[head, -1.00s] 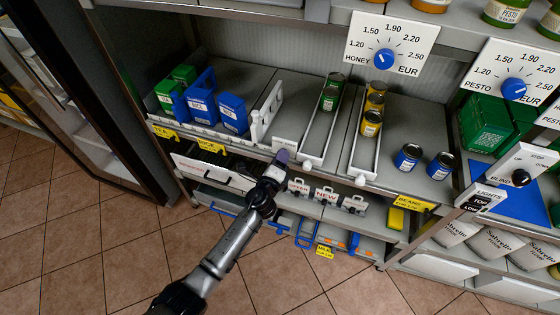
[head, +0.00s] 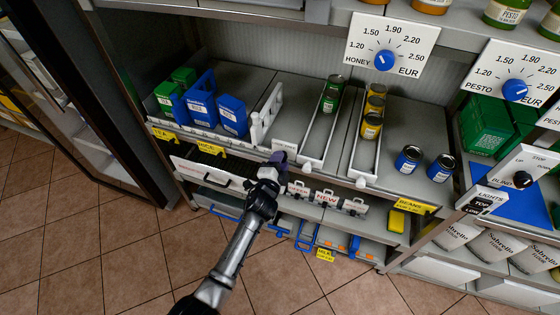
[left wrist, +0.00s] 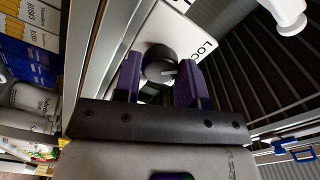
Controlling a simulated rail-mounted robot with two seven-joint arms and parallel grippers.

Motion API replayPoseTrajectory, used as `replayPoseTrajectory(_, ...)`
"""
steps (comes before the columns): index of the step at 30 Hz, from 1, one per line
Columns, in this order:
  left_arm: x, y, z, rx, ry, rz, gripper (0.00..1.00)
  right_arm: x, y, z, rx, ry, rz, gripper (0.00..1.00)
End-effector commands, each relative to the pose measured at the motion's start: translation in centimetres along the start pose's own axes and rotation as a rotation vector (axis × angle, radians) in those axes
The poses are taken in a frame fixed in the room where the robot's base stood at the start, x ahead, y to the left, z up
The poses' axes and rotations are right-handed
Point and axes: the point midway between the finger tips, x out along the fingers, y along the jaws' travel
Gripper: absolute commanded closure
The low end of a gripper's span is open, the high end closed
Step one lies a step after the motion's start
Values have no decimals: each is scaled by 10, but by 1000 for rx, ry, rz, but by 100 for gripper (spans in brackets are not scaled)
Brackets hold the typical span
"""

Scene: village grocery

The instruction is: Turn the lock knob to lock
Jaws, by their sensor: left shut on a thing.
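The lock knob (left wrist: 157,62) shows in the left wrist view as a dark round knob with a pale pointer mark. It sits on a white plate (left wrist: 187,32) with partly visible lettering "LOC". My left gripper (left wrist: 160,76) has its two purple fingers on either side of the knob and is shut on it. In the head view my left gripper (head: 277,158) is at the front edge of the shelf, and it hides the knob and plate there. The pointer lies toward the right finger in the wrist view. My right gripper is not in view.
A white shelf divider (head: 265,117) stands just behind the gripper. A drawer (head: 213,174) lies below the shelf to the left, and small labelled clips (head: 326,197) hang to the right. Blue boxes (head: 233,115) and cans (head: 371,126) stand on the shelf.

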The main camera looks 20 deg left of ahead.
Motion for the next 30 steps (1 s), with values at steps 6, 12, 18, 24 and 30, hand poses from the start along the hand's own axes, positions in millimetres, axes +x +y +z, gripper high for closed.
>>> replayPoseTrajectory(6,0,0,0,-65,1,0,86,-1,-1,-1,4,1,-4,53)
replayPoseTrajectory(12,0,0,0,-87,1,0,86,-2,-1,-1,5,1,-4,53)
replayPoseTrajectory(18,0,0,0,-90,1,0,86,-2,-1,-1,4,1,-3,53)
replayPoseTrajectory(24,0,0,0,-90,1,0,60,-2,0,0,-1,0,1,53)
replayPoseTrajectory(30,0,0,0,-89,1,0,41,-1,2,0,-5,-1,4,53)
